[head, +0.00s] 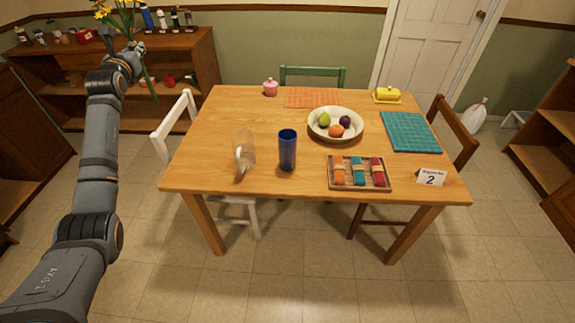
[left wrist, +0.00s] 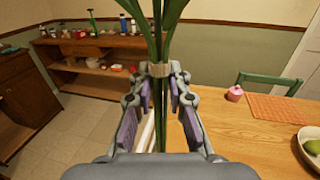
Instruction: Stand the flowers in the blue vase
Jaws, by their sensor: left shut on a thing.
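The flowers (head: 122,14) are yellow blooms on long green stems, raised at the upper left of the head view. My left gripper (head: 131,57) is shut on them, and the stem ends hang below it, left of the table. In the left wrist view the green stems (left wrist: 160,35) pass upright between the fingers of my left gripper (left wrist: 158,88), with a tan band around them. The blue vase (head: 287,150) stands upright near the table's front left, to the right of and lower than the flowers. My right gripper is not in view.
A clear glass pitcher (head: 244,149) stands just left of the vase. A fruit bowl (head: 318,131), a tray of rolled cloths (head: 333,184), a green mat (head: 410,133) and a number card (head: 431,177) lie further right. A white chair (head: 172,127) stands at the table's left edge.

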